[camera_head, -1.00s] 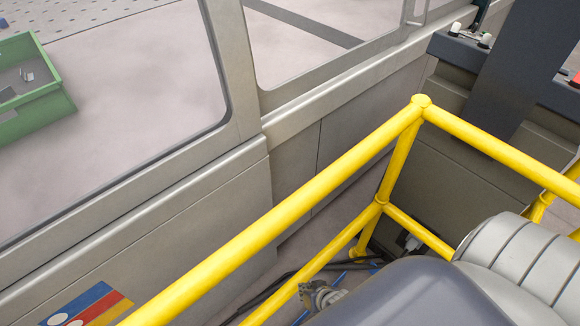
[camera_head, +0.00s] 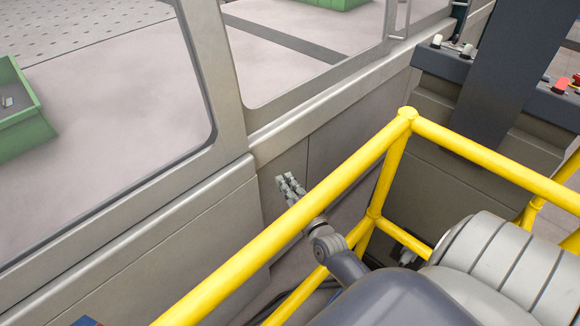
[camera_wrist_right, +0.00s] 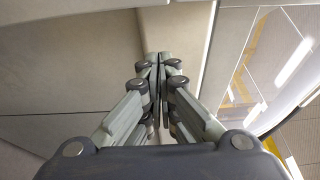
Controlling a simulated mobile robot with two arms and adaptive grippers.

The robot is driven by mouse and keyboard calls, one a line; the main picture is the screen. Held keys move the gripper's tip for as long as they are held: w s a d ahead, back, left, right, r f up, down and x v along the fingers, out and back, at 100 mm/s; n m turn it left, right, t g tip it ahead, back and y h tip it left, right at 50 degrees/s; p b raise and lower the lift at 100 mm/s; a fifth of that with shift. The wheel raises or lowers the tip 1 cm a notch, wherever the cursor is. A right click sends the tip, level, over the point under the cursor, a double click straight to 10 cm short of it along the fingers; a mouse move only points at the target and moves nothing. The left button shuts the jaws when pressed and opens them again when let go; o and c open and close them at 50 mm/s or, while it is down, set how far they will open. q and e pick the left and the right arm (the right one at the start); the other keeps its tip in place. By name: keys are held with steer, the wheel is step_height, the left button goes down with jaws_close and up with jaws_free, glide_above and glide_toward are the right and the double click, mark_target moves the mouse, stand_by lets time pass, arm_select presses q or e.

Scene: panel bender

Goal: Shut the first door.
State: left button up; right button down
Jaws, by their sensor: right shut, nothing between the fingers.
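Two beige-grey door panels with large windows stand in front of me in the head view. The left panel (camera_head: 190,228) sits nearer than the right panel (camera_head: 340,135), with a step between them at the left panel's edge. I cannot tell which one counts as the first door. My right gripper (camera_head: 288,181) is shut and empty, beyond the yellow rail, by the lower part of the right panel and close to that step. In the right wrist view the closed fingers (camera_wrist_right: 157,62) point at a beige surface; contact cannot be told. My left gripper is out of view.
A yellow guard rail (camera_head: 408,113) stands between me and the panels, with my right arm reaching past it. A dark control console (camera_head: 440,62) with knobs is at the upper right. A green bin (camera_head: 30,135) shows through the left window.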

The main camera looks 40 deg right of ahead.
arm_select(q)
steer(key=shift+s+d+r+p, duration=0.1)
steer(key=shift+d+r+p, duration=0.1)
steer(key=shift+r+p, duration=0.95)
arm_select(e)
steer(key=w+a, duration=0.1)
steer(key=w, duration=0.1)
steer(key=w+a, duration=0.2)
steer(key=shift+w, duration=0.15)
steer(key=shift+f, duration=0.1)
steer(key=shift+a, duration=0.1)
